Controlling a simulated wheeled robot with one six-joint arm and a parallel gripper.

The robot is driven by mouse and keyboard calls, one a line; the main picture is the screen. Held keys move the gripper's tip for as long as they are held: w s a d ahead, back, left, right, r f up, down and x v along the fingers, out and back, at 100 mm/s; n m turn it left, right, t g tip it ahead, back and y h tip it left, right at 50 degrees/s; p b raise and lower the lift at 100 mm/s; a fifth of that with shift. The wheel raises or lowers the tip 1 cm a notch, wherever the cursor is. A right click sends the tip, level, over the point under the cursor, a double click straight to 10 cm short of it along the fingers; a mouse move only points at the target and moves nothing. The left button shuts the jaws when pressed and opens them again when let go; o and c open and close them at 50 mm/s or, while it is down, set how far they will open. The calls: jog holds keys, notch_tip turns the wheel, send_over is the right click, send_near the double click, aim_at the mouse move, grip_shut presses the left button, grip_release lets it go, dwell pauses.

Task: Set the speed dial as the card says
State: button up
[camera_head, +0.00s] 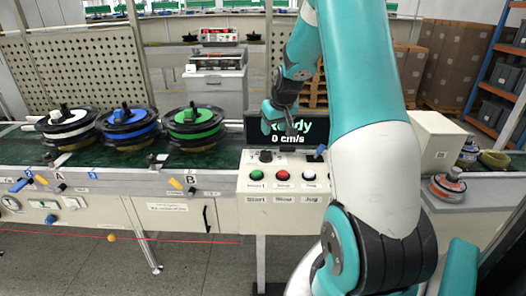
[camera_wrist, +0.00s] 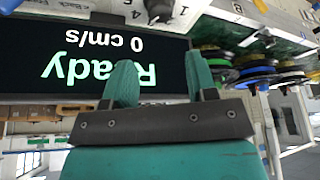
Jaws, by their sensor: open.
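The speed dial looks to be the dark knob (camera_head: 265,156) on top of the white control panel (camera_head: 252,186). A dark knob also shows at the top edge of the wrist view (camera_wrist: 158,10), with printed marks around it; its setting is unclear. The display (camera_head: 262,129) behind the panel reads "Ready" and "0 cm/s"; it appears upside down in the wrist view (camera_wrist: 60,60). My gripper (camera_head: 290,127) is open and empty in front of the display, above the panel. Its two teal fingers (camera_wrist: 160,68) stand apart in the wrist view. I cannot make out a card with a readable setting.
Green (camera_head: 256,175), red (camera_head: 282,175) and white (camera_head: 309,175) buttons line the panel front. A small blue-topped lever (camera_head: 320,152) stands right of the dial. A white box (camera_head: 432,140) stands at right.

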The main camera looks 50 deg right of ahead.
aim_at(266, 152)
jog(key=p+x, duration=0.2)
jog(key=x, duration=1.1)
jog(key=shift+w, duration=0.1)
jog(key=c, duration=0.6)
jog(key=shift+c, duration=0.2)
jog(key=shift+f+m, duration=0.1)
jog(key=shift+m, duration=0.3)
jog(key=m+h+b, duration=0.1)
jog(key=m, duration=0.1)
jog(key=m+g+b, duration=0.1)
jog(key=m, duration=0.1)
jog(key=shift+a+m+h+b, duration=0.1)
jog(key=shift+m+h+b, duration=0.2)
jog(key=shift+h+b, duration=0.1)
jog(key=m+g+b, duration=0.1)
jog(key=m, duration=0.1)
jog(key=m+h+b, duration=0.1)
jog(key=m, duration=0.1)
jog(key=shift+w+m+g, duration=0.1)
jog(key=shift+m+g, duration=0.3)
